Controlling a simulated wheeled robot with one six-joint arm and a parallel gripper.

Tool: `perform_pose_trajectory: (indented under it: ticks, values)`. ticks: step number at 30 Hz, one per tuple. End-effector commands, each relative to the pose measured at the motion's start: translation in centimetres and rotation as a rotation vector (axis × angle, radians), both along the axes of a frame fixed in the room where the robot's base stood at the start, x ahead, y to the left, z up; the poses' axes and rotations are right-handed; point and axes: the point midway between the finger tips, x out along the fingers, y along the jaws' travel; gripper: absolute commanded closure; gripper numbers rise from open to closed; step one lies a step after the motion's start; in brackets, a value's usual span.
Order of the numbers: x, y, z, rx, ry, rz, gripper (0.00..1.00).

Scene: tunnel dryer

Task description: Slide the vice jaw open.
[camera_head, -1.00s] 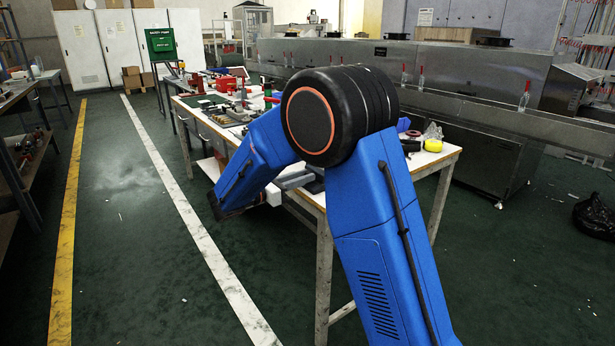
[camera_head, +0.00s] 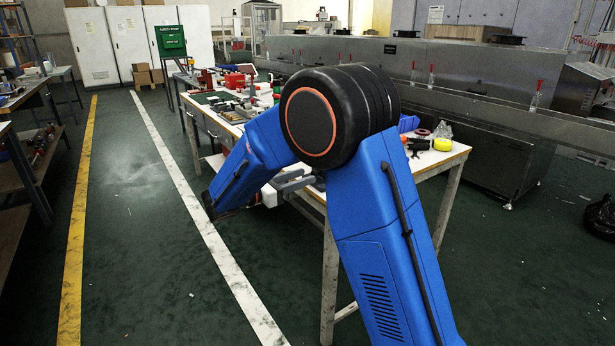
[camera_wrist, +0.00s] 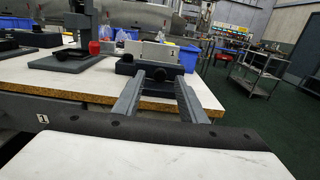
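In the wrist view, what looks like the vice (camera_wrist: 152,52) sits at the worktable's near edge, with a pale grey upper block and a dark base. Its jaw gap cannot be made out. My gripper (camera_wrist: 158,80) points at it, its two grey fingers apart with nothing visibly held between them. The fingertips reach over the table edge, close to the dark base; contact cannot be told. In the head view, my gripper (camera_head: 297,183) shows beside the table's left edge, and my arm hides the vice.
The worktable (camera_wrist: 75,78) also bears a grey stand (camera_wrist: 75,55) with a red knob (camera_wrist: 94,47), left of the vice. Blue bins (camera_wrist: 188,58) stand behind. A metal cart (camera_wrist: 258,68) is at right. In the head view, open floor (camera_head: 150,240) lies left of the table.

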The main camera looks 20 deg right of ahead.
Motion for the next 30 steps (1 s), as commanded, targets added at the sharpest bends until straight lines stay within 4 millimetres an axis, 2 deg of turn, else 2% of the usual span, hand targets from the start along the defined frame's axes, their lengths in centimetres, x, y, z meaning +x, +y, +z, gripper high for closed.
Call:
perform_pose_trajectory:
  ticks: [1,6,18,24,30]
  values:
    - [-0.3,1.2,0.0,0.001,0.000,0.004,0.62]
    - [-1.3,4.4,0.0,0.001,0.000,0.004,0.62]
    - [-3.6,11.5,0.0,0.000,0.000,0.003,0.62]
    - [-4.2,13.2,-0.1,0.000,0.001,0.001,0.62]
    - [-4.4,13.6,0.0,0.000,0.000,0.000,0.62]
